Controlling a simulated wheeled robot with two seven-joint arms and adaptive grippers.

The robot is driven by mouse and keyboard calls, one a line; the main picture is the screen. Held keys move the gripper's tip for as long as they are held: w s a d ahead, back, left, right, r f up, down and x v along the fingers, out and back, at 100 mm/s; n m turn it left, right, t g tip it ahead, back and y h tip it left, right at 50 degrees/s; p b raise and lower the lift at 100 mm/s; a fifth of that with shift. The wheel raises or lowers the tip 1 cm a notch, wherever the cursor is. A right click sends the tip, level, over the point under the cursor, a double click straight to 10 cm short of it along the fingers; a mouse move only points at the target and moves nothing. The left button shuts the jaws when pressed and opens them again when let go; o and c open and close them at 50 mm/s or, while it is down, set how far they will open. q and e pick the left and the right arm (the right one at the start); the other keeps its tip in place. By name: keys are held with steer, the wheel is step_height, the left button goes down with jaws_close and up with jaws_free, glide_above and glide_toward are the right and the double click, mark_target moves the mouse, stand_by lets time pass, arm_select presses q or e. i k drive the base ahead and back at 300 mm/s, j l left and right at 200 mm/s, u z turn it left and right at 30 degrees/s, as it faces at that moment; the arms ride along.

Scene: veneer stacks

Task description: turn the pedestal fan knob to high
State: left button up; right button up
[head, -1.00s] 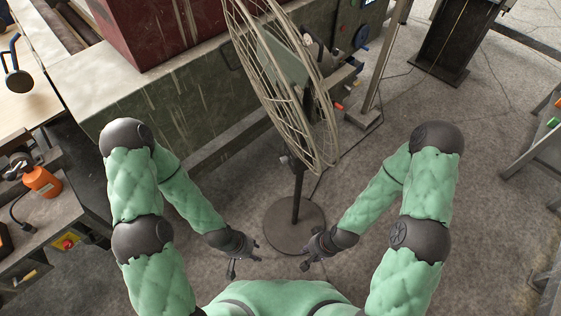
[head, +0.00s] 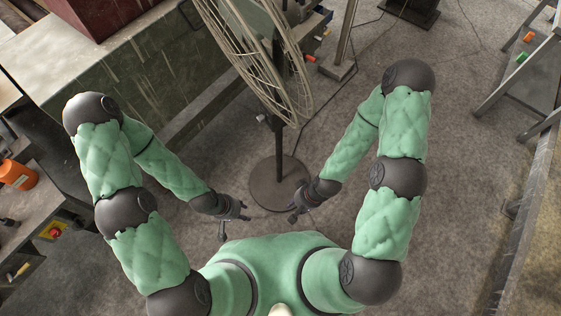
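The pedestal fan (head: 255,55) stands ahead of me in the head view, its round wire cage seen nearly edge-on and cut off by the top edge. Its dark pole (head: 279,150) rises from a round base (head: 264,192) on the floor. A small light fitting (head: 262,118) sticks out left of the upper pole; I cannot tell whether it is the knob. My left gripper (head: 233,221) is open and empty, left of the base and nearer to me. My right gripper (head: 299,215) looks open and empty, at the base's near right side in the picture. Neither visibly touches the fan.
A green machine bed (head: 130,75) with a dark red block (head: 95,12) lies left of the fan. A workbench with an orange container (head: 18,174) is at far left. A metal frame (head: 525,80) stands at right. The floor (head: 450,150) between fan and frame is open.

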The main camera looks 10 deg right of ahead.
mark_target(261, 118)
steer(key=k+j, duration=0.1)
steer(key=j, duration=0.25)
steer(key=k+j, duration=0.1)
steer(key=j, duration=0.25)
steer(key=j+u, duration=0.1)
steer(key=j, duration=0.4)
steer(key=i+j, duration=0.1)
steer(key=j, duration=0.4)
steer(key=u, duration=0.05)
